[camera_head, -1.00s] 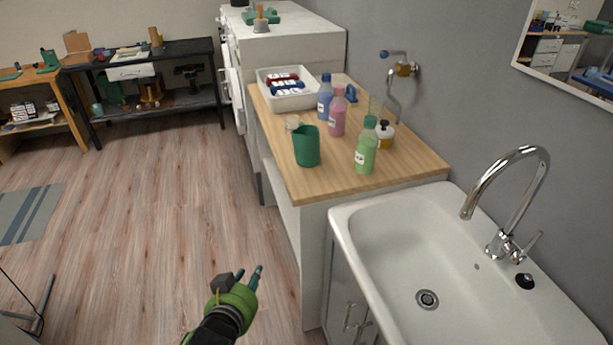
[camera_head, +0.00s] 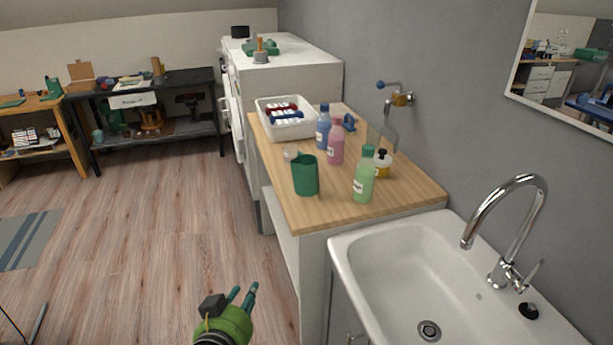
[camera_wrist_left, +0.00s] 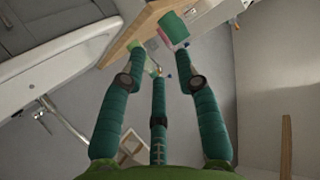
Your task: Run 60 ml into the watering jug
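A dark green cup-like vessel, which I take for the watering jug (camera_head: 306,178), stands upright near the front left edge of the wooden counter. It also shows beyond the fingers in the left wrist view (camera_wrist_left: 174,28). A chrome sink tap (camera_head: 507,225) arches over the white sink (camera_head: 385,262). My left gripper (camera_head: 243,292) is low, left of the counter, apart from the jug. Its fingers (camera_wrist_left: 160,75) are spread and empty. My right gripper is out of view.
Open floor (camera_head: 150,240) lies to the left.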

